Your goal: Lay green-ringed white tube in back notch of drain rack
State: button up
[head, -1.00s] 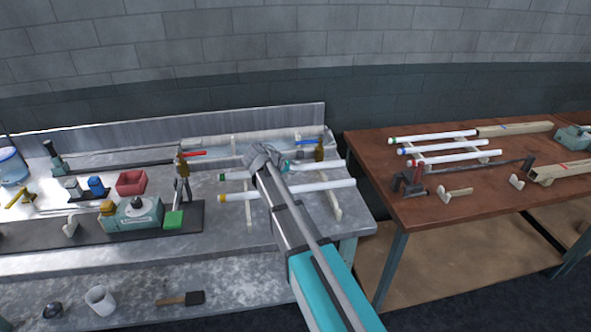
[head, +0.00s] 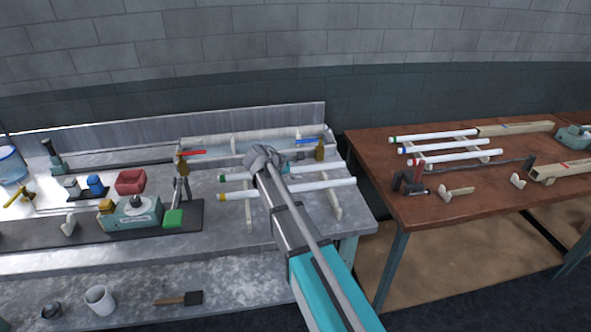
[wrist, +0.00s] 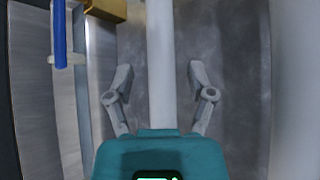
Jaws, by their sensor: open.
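The green-ringed white tube (head: 235,177) lies crosswise at the drain rack (head: 334,204) on the metal bench, behind the yellow-ringed white tube (head: 310,188). Its green-ringed end points left. My gripper (head: 262,157) is over its middle and hides that part. In the wrist view a white tube (wrist: 160,60) runs lengthwise between the two spread fingers of my gripper (wrist: 160,85), with a gap on each side. Which notch the green-ringed tube rests in, and whether it is fully seated, I cannot tell.
A long tray (head: 205,141) stands at the back of the bench, near red and blue valve handles. The brown table (head: 420,211) at right holds more ringed white tubes (head: 450,147).

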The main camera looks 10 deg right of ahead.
jog(key=shift+r, duration=0.1)
jog(key=shift+a+r+p, duration=0.1)
jog(key=shift+r+p, duration=0.55)
jog(key=shift+p, duration=0.1)
jog(key=p+v, duration=0.6)
jog(key=v, duration=0.5)
jog(key=shift+s+a, duration=0.2)
jog(key=shift+a, duration=0.05)
jog(key=s+d+f+m+g+y, duration=0.1)
jog(key=s+d+m, duration=0.1)
jog(key=s, duration=0.2)
jog(key=s+d+f+m+g+y, duration=0.1)
jog(key=s+d+f+m, duration=0.1)
jog(key=s+d+m, duration=0.1)
jog(key=s+d+f+m+g+y, duration=0.1)
jog(key=s+d+f+m+y, duration=0.1)
jog(key=s, duration=0.3)
jog(key=shift+s+d+f+m, duration=0.25)
jog(key=shift+s+d+m, duration=0.05)
jog(key=shift+s, duration=0.1)
jog(key=s+f+m+g+y, duration=0.2)
jog(key=s+m+y, duration=0.3)
jog(key=s, duration=0.6)
jog(key=shift+s+d+m, duration=0.35)
jog(key=shift+d+m, duration=0.1)
jog(key=shift+m, duration=0.75)
jog(key=shift+f, duration=0.1)
